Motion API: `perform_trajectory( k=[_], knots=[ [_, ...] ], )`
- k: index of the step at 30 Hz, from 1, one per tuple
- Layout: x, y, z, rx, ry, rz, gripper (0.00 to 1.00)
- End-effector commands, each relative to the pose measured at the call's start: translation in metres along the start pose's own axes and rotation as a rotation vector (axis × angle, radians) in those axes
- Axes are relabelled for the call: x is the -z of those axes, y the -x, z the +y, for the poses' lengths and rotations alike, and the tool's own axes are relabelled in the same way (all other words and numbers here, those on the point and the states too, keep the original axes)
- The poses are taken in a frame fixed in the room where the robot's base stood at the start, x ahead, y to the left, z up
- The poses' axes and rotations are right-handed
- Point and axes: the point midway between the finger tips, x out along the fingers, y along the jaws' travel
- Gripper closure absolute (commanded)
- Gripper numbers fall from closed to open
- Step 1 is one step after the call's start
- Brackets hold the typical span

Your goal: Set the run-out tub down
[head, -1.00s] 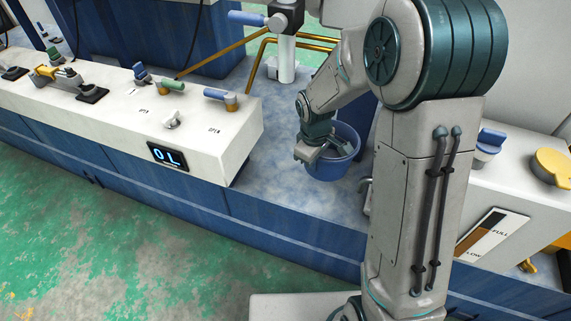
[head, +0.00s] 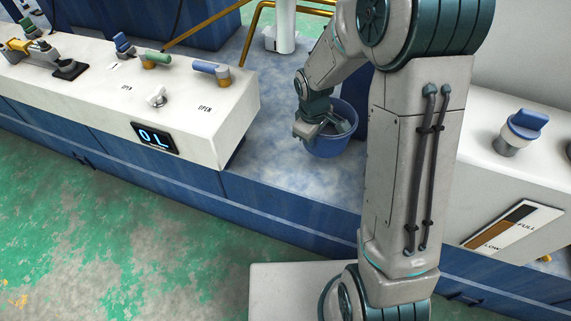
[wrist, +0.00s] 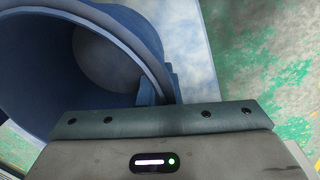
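The run-out tub (head: 328,143) is a round blue bucket, open at the top, by the blue deck at the centre of the head view. My gripper (head: 312,128) is at its left side, against the rim. In the wrist view the tub (wrist: 45,50) fills the upper left, its inside looking empty, and its blue handle bracket (wrist: 150,92) runs down behind my gripper body. My gripper appears shut on this handle, but the fingertips are hidden. The tub looks close to upright. I cannot tell whether its base touches the deck.
The mottled blue deck (head: 275,165) is bare left of the tub. A white console (head: 200,110) with levers and a display stands left. A white cabinet (head: 480,125) with a blue knob and level gauge stands right. A white post (head: 280,30) and yellow pipes rise behind.

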Motion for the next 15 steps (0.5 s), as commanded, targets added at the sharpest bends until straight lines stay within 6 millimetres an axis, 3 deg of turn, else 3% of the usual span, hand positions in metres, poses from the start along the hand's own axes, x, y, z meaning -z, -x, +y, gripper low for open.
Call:
perform_trajectory(
  k=[5, 15],
  knots=[
    [0.011, -0.014, -0.007, -0.001, 0.006, 0.002, 1.00],
    [0.071, -0.055, -0.049, -0.001, 0.008, 0.002, 1.00]
  ],
)
